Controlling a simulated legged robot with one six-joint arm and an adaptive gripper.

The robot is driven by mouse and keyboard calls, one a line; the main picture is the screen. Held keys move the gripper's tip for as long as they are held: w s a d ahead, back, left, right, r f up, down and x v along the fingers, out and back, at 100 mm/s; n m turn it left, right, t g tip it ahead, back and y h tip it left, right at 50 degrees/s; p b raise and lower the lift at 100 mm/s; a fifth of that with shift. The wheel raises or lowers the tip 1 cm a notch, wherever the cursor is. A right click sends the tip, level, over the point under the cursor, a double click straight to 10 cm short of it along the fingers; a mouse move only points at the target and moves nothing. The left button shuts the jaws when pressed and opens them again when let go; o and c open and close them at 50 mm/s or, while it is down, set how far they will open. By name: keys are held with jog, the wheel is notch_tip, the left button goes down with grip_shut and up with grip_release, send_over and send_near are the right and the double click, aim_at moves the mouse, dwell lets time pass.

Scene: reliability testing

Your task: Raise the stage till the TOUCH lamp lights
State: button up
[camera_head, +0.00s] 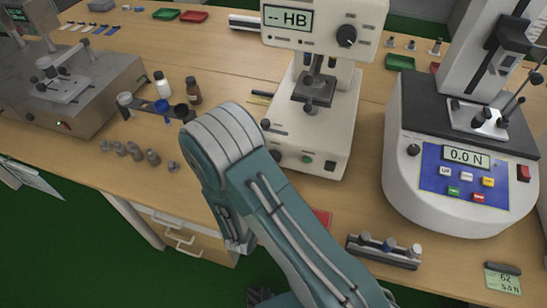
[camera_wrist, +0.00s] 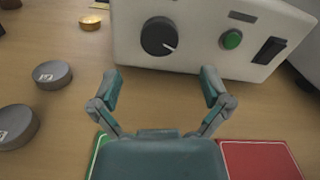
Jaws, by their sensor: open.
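The hardness tester (camera_head: 345,25) stands at the back middle and its display reads "-- HB". Its stage (camera_head: 314,86) is a dark block below the head, with a gap that I cannot measure. No lit TOUCH lamp can be made out; small marks under the display are unreadable. In the wrist view the tester's base (camera_wrist: 200,22) carries a black knob (camera_wrist: 159,36) with a white pointer line, a green button (camera_wrist: 232,39) and a black switch (camera_wrist: 268,51). My gripper (camera_wrist: 160,84) is open and empty, in front of the base below the knob. My arm hides it in the head view.
A force tester (camera_head: 460,160) reading "0.0 N" stands right. A grey machine (camera_head: 70,95) stands left, with bottles (camera_head: 193,90) beside it. Grey discs (camera_wrist: 52,74) lie left of my gripper. A green tray (camera_wrist: 100,155) and red tray (camera_wrist: 260,160) lie near it.

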jog(key=x, duration=0.7)
jog(key=shift+a, duration=0.15)
jog(key=c, duration=1.2)
